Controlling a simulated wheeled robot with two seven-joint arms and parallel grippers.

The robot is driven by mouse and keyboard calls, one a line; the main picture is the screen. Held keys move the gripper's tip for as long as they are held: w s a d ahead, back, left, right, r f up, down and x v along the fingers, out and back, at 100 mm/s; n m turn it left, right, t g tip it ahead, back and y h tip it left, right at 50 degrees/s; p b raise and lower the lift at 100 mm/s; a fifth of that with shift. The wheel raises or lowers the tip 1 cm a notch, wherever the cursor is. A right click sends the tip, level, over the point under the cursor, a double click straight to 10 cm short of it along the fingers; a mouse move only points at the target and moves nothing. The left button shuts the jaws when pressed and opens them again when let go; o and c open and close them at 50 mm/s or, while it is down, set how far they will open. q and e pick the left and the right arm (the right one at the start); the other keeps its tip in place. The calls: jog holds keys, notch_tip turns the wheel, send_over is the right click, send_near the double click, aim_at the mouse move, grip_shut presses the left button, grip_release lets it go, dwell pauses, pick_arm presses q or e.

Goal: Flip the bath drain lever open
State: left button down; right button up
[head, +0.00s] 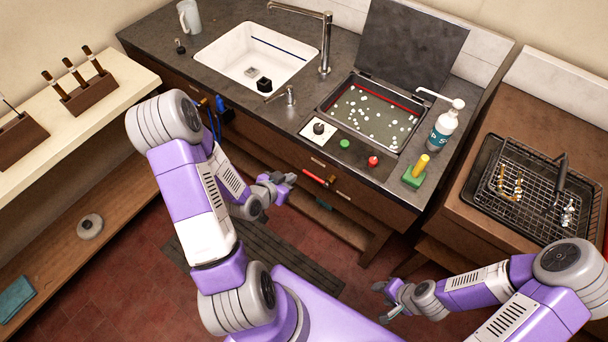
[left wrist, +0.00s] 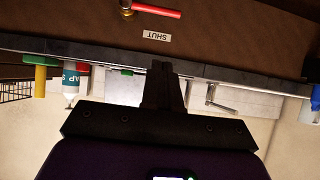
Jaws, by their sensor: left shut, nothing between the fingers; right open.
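The bath drain lever (head: 315,177) is a red handle with a brass pivot at its right end, on the brown front panel below the counter. It also shows at the top of the left wrist view (left wrist: 157,11), near a white label reading SHUT (left wrist: 157,36). The bath (head: 370,118) above it holds greenish liquid with white specks. My left gripper (head: 288,181) is shut and empty, in front of the panel, left of the lever; its fingers (left wrist: 163,75) appear apart from it. My right gripper (head: 382,300) is open and empty, low at the right.
The counter edge overhangs the lever panel. On top are a dial plate (head: 318,131), green button (head: 344,144), red button (head: 373,161), yellow-handled green block (head: 416,172) and a pump bottle (head: 441,130). A white sink (head: 255,57) is at left. Floor before the panel is open.

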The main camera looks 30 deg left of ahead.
aim_at(314, 177)
pick_arm(q)
jog(key=s+f+b+x, duration=0.1)
jog(key=b+x, duration=0.3)
jog(key=x, duration=0.8)
jog(key=shift+f, duration=0.9)
jog(key=shift+w, duration=0.1)
